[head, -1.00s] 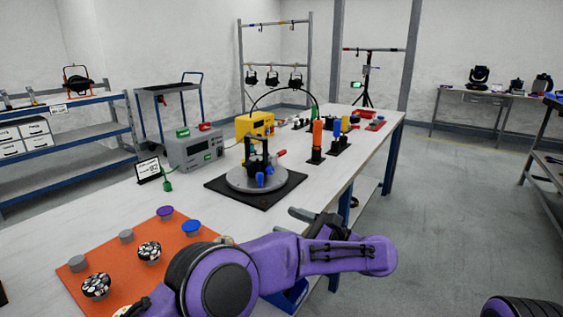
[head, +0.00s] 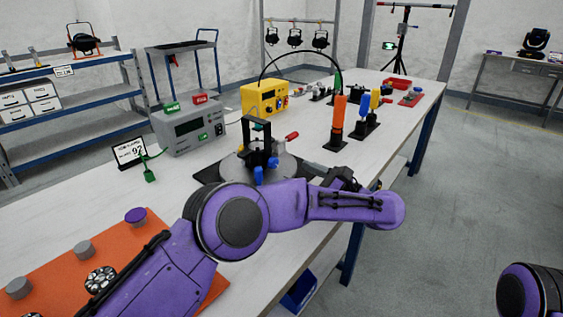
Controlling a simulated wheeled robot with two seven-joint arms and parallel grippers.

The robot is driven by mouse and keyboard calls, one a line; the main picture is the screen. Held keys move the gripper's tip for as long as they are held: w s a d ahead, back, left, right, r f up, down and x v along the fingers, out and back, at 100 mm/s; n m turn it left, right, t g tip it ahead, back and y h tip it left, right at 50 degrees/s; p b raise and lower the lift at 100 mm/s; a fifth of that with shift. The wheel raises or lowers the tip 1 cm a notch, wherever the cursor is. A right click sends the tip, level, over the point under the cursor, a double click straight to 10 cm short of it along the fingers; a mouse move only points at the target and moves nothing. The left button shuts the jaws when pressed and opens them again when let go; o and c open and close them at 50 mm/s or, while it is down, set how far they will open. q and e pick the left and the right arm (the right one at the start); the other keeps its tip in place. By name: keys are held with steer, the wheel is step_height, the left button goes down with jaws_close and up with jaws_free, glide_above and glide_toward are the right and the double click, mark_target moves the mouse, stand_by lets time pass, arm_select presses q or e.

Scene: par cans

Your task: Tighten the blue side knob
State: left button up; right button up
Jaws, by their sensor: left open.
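A black yoke fixture (head: 259,145) stands upright on a round grey turntable (head: 232,171) on the bench. A blue knob (head: 258,176) sits low on its near side, and a smaller blue part shows just right of it. A red-tipped handle (head: 291,136) sticks out to the right. My left arm crosses in front and hides the near part of the turntable. My left gripper (head: 342,178) is open, right of the turntable near the bench edge, apart from the blue knob; its fingers are partly hidden. My right gripper is out of view.
A grey meter box (head: 188,130), a yellow box (head: 264,101) and a small sign (head: 129,152) stand behind and left. An orange screwdriver (head: 337,121) and blue and yellow tools stand upright behind my gripper.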

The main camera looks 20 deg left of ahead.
mark_target(276, 163)
arm_select(q)
steer(key=x, duration=0.8)
